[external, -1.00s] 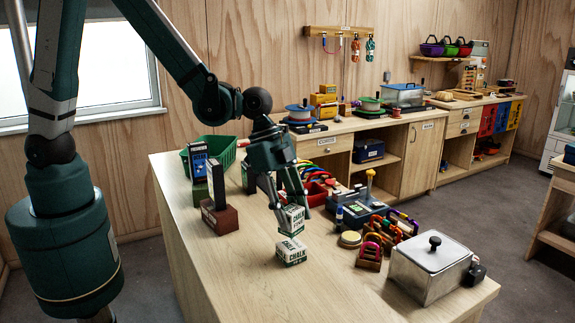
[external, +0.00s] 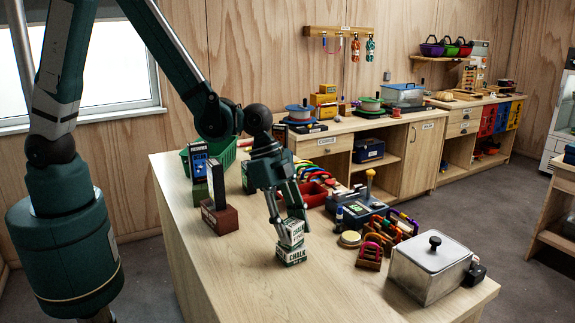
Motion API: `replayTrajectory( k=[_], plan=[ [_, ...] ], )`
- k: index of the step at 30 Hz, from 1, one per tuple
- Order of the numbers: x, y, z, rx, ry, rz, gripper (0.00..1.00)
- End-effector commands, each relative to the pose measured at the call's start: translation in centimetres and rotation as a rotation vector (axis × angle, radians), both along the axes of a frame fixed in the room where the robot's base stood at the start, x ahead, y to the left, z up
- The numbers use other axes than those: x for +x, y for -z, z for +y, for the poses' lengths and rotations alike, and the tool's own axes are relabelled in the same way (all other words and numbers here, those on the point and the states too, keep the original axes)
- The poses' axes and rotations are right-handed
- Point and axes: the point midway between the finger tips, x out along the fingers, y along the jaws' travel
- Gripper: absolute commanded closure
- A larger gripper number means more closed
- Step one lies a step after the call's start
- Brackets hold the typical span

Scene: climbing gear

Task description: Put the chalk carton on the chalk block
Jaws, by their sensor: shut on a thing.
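The chalk block (external: 292,256) is a white and green box labelled CHALK, sitting on the wooden table. The chalk carton (external: 292,232), a smaller white and green box, is directly above it and appears to touch its top; a tiny gap cannot be ruled out. My gripper (external: 290,225) points down and is shut on the carton, with fingers on either side of it. The carton looks upright and roughly in line with the block.
A brown block with dark upright boxes (external: 219,217) stands left on the table. A round tan disc (external: 349,239), a small red rack (external: 369,252) and a lidded metal box (external: 430,266) are to the right. The table front is clear.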

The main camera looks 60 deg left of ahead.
Motion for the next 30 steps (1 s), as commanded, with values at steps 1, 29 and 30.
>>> replayTrajectory(
  k=[1,29,30],
  plan=[
    [0.0,0.2,0.0,0.0,0.0,0.0,0.8],
    [-0.1,-1.2,0.4,0.0,0.0,0.0,0.52],
    [-0.2,-1.5,0.5,0.0,0.0,0.0,0.52]
  ],
)
